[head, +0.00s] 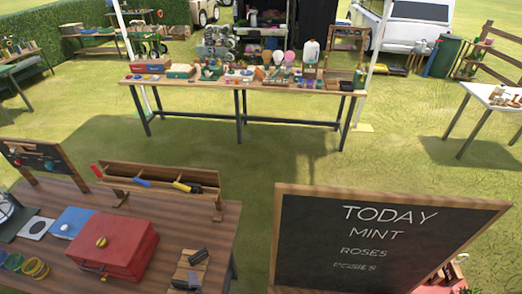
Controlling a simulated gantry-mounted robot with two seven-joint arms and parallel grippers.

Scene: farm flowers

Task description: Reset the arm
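Neither of my grippers shows in the head view, and I see no part of either arm. The task names no other object. Whether the grippers are open or shut cannot be seen.
A wooden table (150,212) at lower left bears a red toolbox (118,246), a wooden tool rack (150,172) and a blue box (71,222). A chalkboard sign (330,255) stands at lower right. A long table (285,88) full of goods stands behind. Grass between is clear.

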